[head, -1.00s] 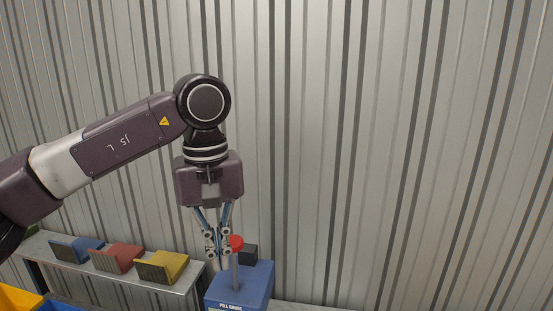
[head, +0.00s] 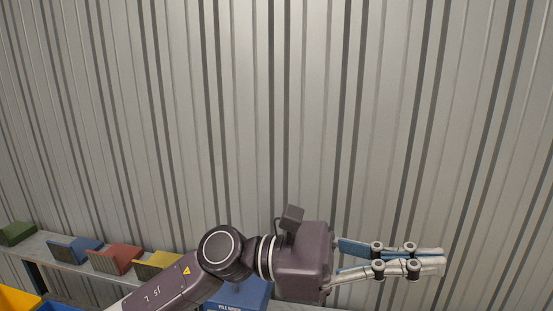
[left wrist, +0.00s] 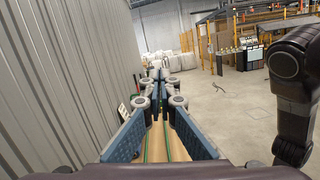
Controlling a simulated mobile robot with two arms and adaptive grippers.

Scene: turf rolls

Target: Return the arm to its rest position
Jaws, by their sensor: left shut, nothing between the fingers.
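My left gripper (head: 440,262) is in the head view, pointing to the right in front of the corrugated wall. Its fingers are shut with nothing between them. In the left wrist view the same gripper (left wrist: 160,78) points ahead along the wall, its fingertips together. My left arm comes in from the lower left of the head view, with the forearm low and the wrist turned sideways. My right gripper is not in view.
A blue box (head: 240,296) stands behind my forearm, mostly hidden. Green, blue (head: 75,250), red (head: 114,259) and yellow blocks sit on a grey shelf at left. The corrugated wall (head: 300,120) is behind. The left wrist view shows open floor (left wrist: 235,110) and white sacks farther off.

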